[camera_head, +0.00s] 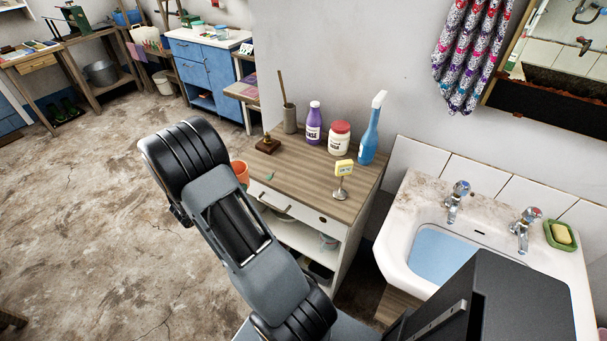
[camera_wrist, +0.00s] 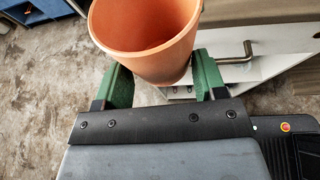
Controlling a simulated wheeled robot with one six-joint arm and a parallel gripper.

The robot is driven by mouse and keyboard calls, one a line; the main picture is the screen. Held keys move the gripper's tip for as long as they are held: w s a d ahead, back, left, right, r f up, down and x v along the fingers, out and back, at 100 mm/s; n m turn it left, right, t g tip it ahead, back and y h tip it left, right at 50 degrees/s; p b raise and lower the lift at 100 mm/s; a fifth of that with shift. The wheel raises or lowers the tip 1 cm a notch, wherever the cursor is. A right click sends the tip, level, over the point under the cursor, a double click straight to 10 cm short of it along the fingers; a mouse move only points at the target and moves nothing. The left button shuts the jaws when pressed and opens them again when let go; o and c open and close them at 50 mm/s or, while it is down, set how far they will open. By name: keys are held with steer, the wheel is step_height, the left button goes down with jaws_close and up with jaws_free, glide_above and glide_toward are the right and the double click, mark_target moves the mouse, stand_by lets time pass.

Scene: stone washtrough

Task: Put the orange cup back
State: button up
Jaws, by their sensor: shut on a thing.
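An orange cup (camera_wrist: 145,25) is held between the two green fingers of my gripper (camera_wrist: 163,75) in the wrist view. The cup is tapered, with its wide open mouth toward the camera, and looks empty inside. In the head view the cup (camera_head: 240,172) shows at the left edge of the wooden-topped cabinet (camera_head: 320,185), partly hidden behind my arm. My gripper is mostly hidden by my arm there. I cannot tell whether the cup touches the cabinet.
The top's middle is fairly clear. A sink (camera_head: 405,213) is at right.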

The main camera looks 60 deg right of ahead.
steer(key=s+d+r+m+g, duration=0.3)
steer(key=s+d+r, duration=0.15)
steer(key=d, duration=0.45)
step_height(320, 180, up, 3)
steer(key=m+g+y, duration=0.1)
steer(key=m+g, duration=0.1)
steer(key=g, duration=0.1)
glide_above(298, 179)
step_height(298, 179, down, 4)
steer(key=shift+s+p, duration=0.1)
steer(key=shift+p, duration=0.25)
steer(key=shift+f, duration=2.35)
steer(key=shift+f, duration=0.2)
steer(key=o, duration=1)
steer(key=shift+r, duration=0.1)
